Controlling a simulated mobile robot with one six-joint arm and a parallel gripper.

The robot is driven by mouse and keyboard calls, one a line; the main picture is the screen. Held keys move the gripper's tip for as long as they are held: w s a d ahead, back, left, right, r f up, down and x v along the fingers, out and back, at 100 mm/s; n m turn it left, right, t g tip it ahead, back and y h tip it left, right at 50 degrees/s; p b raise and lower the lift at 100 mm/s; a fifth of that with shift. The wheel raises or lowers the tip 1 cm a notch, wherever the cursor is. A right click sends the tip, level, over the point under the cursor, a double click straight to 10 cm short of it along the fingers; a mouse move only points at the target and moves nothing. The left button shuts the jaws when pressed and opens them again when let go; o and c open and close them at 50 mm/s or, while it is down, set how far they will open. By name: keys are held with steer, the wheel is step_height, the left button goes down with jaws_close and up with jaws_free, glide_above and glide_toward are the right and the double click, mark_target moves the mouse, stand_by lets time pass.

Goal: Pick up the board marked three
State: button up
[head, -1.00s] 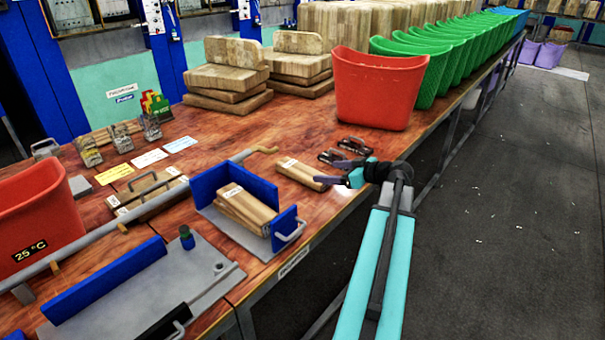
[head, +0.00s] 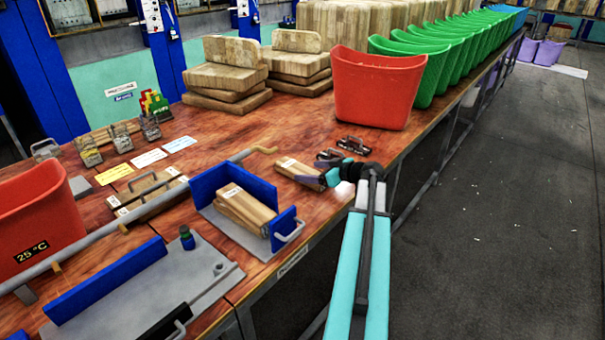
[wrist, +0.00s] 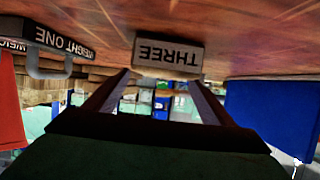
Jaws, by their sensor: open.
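The board marked THREE (wrist: 169,54) shows its labelled end in the wrist view, upside down, just beyond the fingertips and between their lines. In the head view this wooden board (head: 294,168) lies flat on the red-brown table, right of the blue press box. My gripper (head: 326,167) is at the board's right end in the head view, its jaws apart. In the wrist view my gripper (wrist: 160,78) has one finger on each side, with nothing held between them. Part of the board is hidden behind the fingers in the head view.
A dark weight marked WEIGHT ONE (wrist: 45,38) lies close beside the board; dark weights (head: 354,145) show behind the gripper. A blue-walled press box (head: 238,178) holding boards stands left. A red bin (head: 380,90) stands beyond. The table's front edge runs below my arm.

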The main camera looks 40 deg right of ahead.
mark_target(305, 171)
stand_by(0.3)
steer(key=shift+p+x, duration=0.8)
steer(key=shift+x, duration=1.85)
steer(key=shift+s+f, duration=0.1)
steer(key=shift+f, duration=0.05)
steer(key=c, duration=1.3)
steer(key=shift+c, duration=0.2)
